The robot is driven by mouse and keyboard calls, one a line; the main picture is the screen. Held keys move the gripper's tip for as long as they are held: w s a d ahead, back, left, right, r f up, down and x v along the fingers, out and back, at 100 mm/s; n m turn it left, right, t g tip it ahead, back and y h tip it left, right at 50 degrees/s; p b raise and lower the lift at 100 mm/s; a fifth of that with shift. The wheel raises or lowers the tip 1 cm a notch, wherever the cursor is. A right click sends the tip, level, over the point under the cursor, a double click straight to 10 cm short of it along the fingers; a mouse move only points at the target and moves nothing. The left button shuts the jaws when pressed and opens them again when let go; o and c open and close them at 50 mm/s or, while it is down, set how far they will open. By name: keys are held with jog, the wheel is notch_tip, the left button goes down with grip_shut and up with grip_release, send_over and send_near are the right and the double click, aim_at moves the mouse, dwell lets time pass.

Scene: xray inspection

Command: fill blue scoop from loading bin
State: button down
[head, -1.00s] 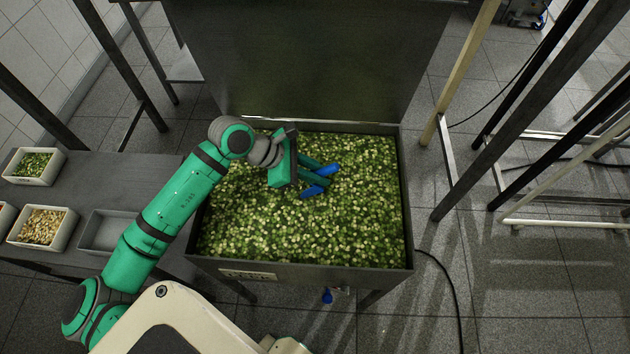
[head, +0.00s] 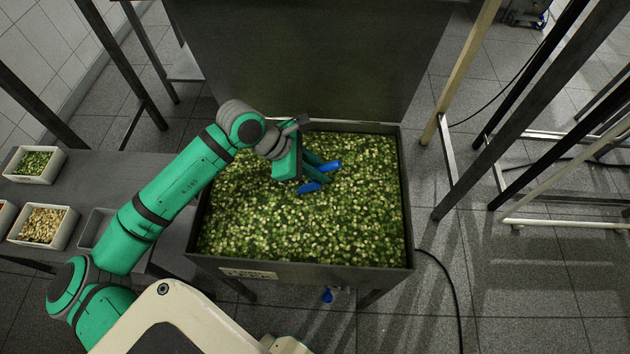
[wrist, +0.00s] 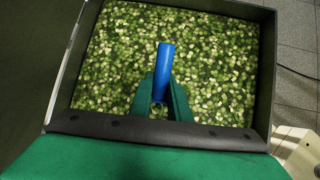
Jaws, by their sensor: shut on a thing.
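The loading bin (head: 300,268) is a dark metal box filled with green and pale chopped pieces; its rim also frames the wrist view (wrist: 268,70). My gripper (head: 315,174) is over the middle of the bin, shut on the blue scoop (head: 312,187). In the wrist view, the scoop's blue handle (wrist: 163,72) stands up between the two green fingers (wrist: 161,100). The scoop's bowl is hidden in the wrist view, and I cannot tell whether it holds any pieces or touches the heap.
On the left, a grey table (head: 125,175) carries a white tray of green pieces (head: 34,165), a white tray of yellowish pieces (head: 43,226) and a grey tray (head: 92,228) partly behind my arm. A tall dark panel (head: 310,60) rises behind the bin. Metal frames stand right.

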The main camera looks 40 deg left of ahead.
aim_at(321, 166)
jog(key=shift+r+g+y, duration=0.8)
jog(key=shift+r+y, duration=0.6)
jog(key=shift+r, duration=0.1)
jog(key=shift+g+y, duration=0.3)
jog(key=shift+y, duration=0.1)
jog(key=shift+w+d+r, duration=0.15)
jog(key=shift+r, duration=0.55)
jog(key=shift+w+d+r, duration=0.15)
jog(key=shift+d+r, duration=0.05)
jog(key=shift+r, duration=0.5)
jog(key=shift+w+d+r, duration=0.15)
jog(key=shift+r, duration=0.55)
notch_tip(321, 166, up, 2)
jog(key=shift+y, duration=0.4)
notch_tip(321, 166, up, 6)
jog(key=d+g+y, duration=0.1)
jog(key=shift+w+d+m, duration=0.25)
jog(key=shift+w+m, duration=0.05)
jog(key=shift+w, duration=0.05)
jog(key=shift+f, duration=0.1)
jog(key=shift+w, duration=0.1)
